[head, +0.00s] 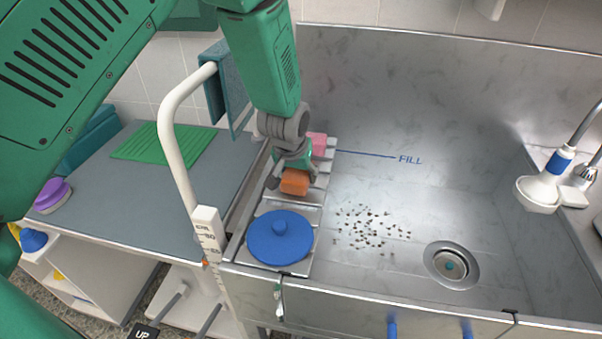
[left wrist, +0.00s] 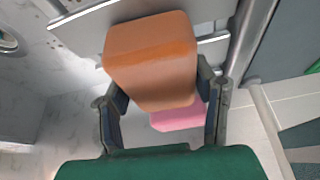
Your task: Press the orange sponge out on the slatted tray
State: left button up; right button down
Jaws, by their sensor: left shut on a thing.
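The orange sponge (head: 295,182) is a block at the slatted tray (head: 305,213) on the left side of the steel tub. My left gripper (head: 284,174) reaches down from above and is shut on the sponge. In the left wrist view the orange sponge (left wrist: 152,58) sits between the two fingers (left wrist: 160,95), over the tray's metal slats (left wrist: 100,18). Whether the sponge touches the slats I cannot tell. A pink sponge (head: 318,144) lies on the tray's far part, and it also shows in the left wrist view (left wrist: 178,115). My right gripper is not in view.
A blue round lid with a knob (head: 280,240) lies on the near end of the tray. Dark bits (head: 370,228) lie on the tub floor near the drain (head: 451,265). A white curved rail (head: 178,150) stands left of the tub. A white shower head (head: 540,192) is at right.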

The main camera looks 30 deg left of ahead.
pick_arm(q)
jog(key=shift+r+p, duration=0.8)
jog(key=shift+p, duration=0.1)
notch_tip(320, 180, up, 5)
jog(key=p, duration=0.4)
jog(key=shift+r, duration=0.15)
